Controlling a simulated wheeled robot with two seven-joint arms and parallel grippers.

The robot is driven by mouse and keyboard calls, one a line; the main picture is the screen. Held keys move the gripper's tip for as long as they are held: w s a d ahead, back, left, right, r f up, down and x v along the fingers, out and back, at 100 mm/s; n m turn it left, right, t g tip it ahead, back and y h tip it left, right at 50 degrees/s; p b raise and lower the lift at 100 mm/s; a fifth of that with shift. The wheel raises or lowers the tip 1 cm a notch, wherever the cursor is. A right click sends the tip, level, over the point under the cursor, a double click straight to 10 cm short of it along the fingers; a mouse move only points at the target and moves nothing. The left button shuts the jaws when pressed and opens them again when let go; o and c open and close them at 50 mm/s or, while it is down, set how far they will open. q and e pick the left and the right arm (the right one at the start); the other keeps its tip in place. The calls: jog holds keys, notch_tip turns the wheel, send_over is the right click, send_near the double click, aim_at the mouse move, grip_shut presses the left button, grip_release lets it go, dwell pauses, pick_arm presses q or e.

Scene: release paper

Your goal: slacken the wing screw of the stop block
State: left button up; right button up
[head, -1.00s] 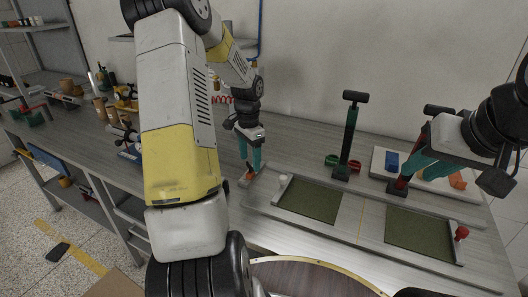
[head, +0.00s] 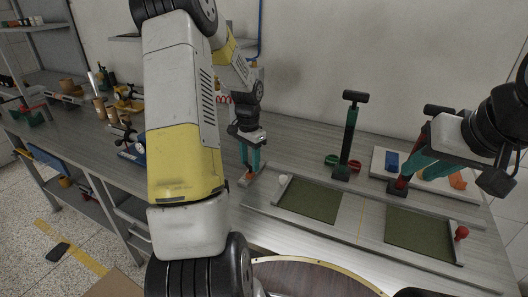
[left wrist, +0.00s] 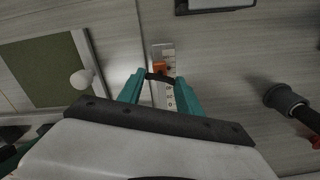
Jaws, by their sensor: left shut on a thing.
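The stop block (left wrist: 160,67) is a small orange-red piece on a pale, marked rail (left wrist: 166,50) in the left wrist view. Its dark wing screw (left wrist: 158,77) lies across between my left fingertips. My left gripper (left wrist: 161,82) is shut on the wing screw from above. In the head view my left gripper (head: 250,168) points straight down at the block (head: 248,177), left of the green-panelled board; the screw is too small to make out there.
A board with two green panels (head: 315,200) lies right of the left gripper, with a white knob (head: 283,180) and a red knob (head: 461,233). A dark T-handled post (head: 350,135) stands behind it. A pale tray (head: 378,159) holds blue and orange pieces. Bench clutter stands left.

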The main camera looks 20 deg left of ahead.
aim_at(250, 164)
pick_arm(q)
jog(key=shift+n, duration=0.9)
jog(key=o, duration=1.4)
notch_tip(250, 164, up, 8)
jog(key=shift+f, duration=0.1)
